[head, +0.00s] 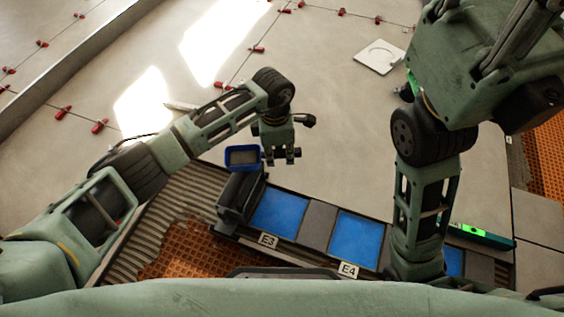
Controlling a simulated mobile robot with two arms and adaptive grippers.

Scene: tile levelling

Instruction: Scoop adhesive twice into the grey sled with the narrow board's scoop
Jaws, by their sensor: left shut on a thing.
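My left gripper (283,158) is in the middle of the head view, with its fingers pointing down the picture. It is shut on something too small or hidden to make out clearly. A small blue-rimmed container (231,164) with a grey inside is just left of the fingers. A dark grey box-like body (234,200) is below it, at the left end of the long board. I cannot tell for sure which of these is the sled or the scoop.
The long board bears blue panels (280,212) and grey strips, with labels E3 (268,240) and E4 (348,271). A green level (482,236) lies at right. Orange mesh (180,252) is at lower left. Large floor tiles with red clips (100,126) lie beyond, with a white plate (379,56).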

